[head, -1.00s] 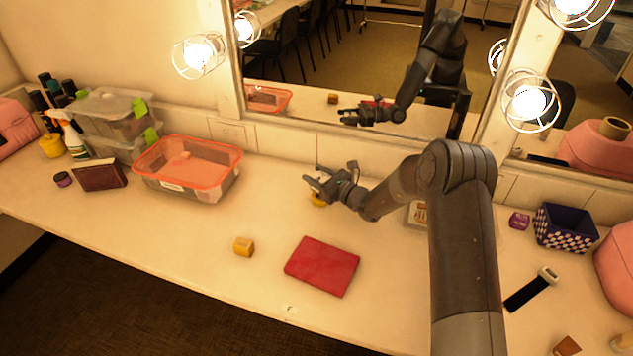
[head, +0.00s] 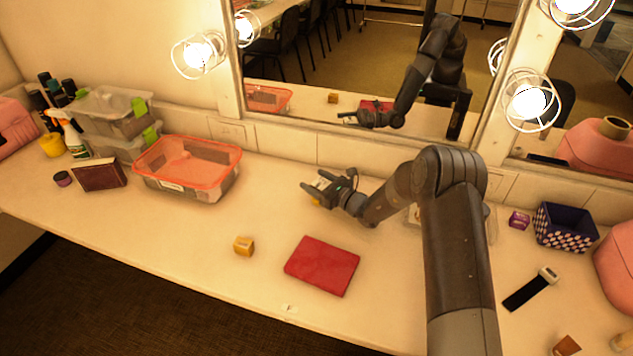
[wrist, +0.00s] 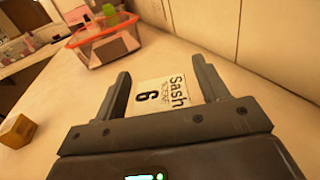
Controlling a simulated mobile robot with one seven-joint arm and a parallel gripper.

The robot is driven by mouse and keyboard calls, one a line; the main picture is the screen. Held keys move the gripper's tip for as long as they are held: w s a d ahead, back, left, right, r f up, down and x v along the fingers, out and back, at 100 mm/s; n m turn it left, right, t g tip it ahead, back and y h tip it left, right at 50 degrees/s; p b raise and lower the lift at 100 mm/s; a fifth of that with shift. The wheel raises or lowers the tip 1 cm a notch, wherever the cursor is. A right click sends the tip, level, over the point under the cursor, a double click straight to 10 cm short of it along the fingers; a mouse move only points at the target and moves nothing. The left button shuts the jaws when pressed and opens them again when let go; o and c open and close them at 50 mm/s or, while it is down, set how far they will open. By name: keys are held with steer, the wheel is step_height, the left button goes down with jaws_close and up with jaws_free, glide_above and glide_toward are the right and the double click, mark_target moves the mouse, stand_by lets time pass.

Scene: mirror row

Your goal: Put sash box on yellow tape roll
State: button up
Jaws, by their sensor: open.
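The sash box (wrist: 160,95) shows its pale label with "Sash" and a 6 between my fingers in the wrist view. In the head view only a bit of its yellow side (head: 317,202) shows below my gripper (head: 313,187). My gripper is open, its two fingers (wrist: 160,72) on either side of the box; I cannot tell whether they touch it.
An orange-rimmed clear bin (head: 190,185), a dark red box (head: 98,174) and a spray bottle (head: 72,138) stand to the left. A small yellow box (head: 244,246) and red book (head: 322,266) lie in front. The mirror (head: 340,60) rises behind.

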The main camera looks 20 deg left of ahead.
steer(key=shift+r, duration=0.1)
steer(key=shift+s+d, duration=0.1)
steer(key=shift+d, duration=0.25)
steer(key=v, duration=1.1)
steer(key=shift+d, duration=0.2)
steer(key=s+d+r+n+g+h, duration=0.2)
steer(key=s+d+r+n+g, duration=0.15)
steer(key=s+r+n, duration=0.45)
steer(key=s+d+r+n+g+h, duration=0.2)
steer(key=s+r+n+g, duration=0.25)
steer(key=s+r, duration=0.35)
steer(key=s+d+r+n+t+h, duration=0.3)
steer(key=s+d+r+n+h, duration=0.2)
steer(key=s+d, duration=0.5)
steer(key=s+d+r+n+t+h, duration=0.3)
steer(key=s+d+r+n+h, duration=0.2)
steer(key=s+d, duration=0.5)
steer(key=d+r+h, duration=0.1)
steer(key=d+h, duration=0.1)
steer(key=d, duration=0.1)
steer(key=shift+d+t+h, duration=0.25)
steer(key=shift+t+h, duration=0.05)
